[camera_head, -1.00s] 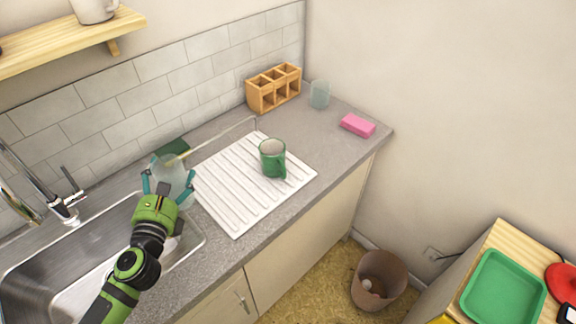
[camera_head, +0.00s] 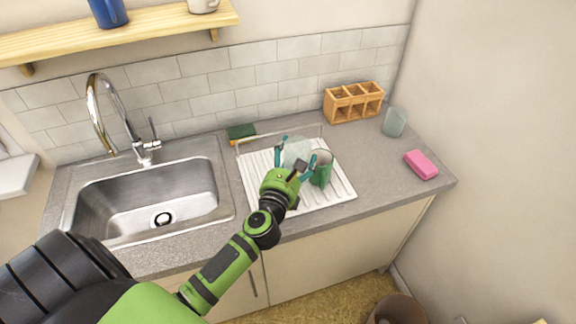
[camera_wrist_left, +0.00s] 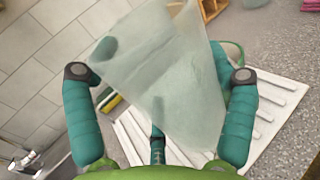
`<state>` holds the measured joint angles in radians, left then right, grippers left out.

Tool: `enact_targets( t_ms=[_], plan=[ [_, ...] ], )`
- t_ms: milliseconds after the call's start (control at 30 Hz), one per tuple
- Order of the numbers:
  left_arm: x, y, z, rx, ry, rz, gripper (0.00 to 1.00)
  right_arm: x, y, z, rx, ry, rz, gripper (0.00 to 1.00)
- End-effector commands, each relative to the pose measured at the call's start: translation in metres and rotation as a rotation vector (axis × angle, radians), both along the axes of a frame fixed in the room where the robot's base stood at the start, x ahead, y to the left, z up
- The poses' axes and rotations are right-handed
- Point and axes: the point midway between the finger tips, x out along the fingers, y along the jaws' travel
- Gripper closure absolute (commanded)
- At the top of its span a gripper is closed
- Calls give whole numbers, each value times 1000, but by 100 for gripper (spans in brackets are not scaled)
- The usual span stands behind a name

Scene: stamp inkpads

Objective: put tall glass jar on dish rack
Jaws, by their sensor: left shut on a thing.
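The tall glass jar (camera_head: 297,149) is pale and translucent. My left gripper (camera_head: 298,156) is shut around it, one finger on each side. In the left wrist view the jar (camera_wrist_left: 165,85) is tilted between the fingers (camera_wrist_left: 160,74). The white ribbed dish rack (camera_head: 254,178) lies right of the sink, below the gripper and jar. Whether the jar's base touches the rack is hidden by the gripper. A green mug (camera_head: 321,172) stands on the rack just right of the gripper, partly hidden by it. My right gripper is out of view.
The steel sink (camera_head: 130,200) and its faucet (camera_head: 146,150) are on the left. A green-yellow sponge (camera_head: 241,132) lies behind the rack. A wooden organizer (camera_head: 352,103), a short glass (camera_head: 394,121) and a pink sponge (camera_head: 421,165) stand at the right.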

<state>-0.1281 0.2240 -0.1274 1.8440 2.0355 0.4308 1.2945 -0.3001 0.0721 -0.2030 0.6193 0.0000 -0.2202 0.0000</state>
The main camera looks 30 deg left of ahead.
Motion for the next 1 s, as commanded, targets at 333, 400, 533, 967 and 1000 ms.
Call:
enact_targets(
  t_ms=[333,400,533,967,1000],
  plan=[
    [22,43,-30,-1,-2,-1,62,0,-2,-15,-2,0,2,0],
    [23,43,-39,-2,-1,-2,62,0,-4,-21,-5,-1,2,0],
    [23,44,-61,-2,0,0,62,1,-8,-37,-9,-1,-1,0],
    [23,43,-70,-2,-3,-1,62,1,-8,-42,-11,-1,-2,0],
    [23,43,-71,-2,-3,-1,62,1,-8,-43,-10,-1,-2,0]
  ],
)
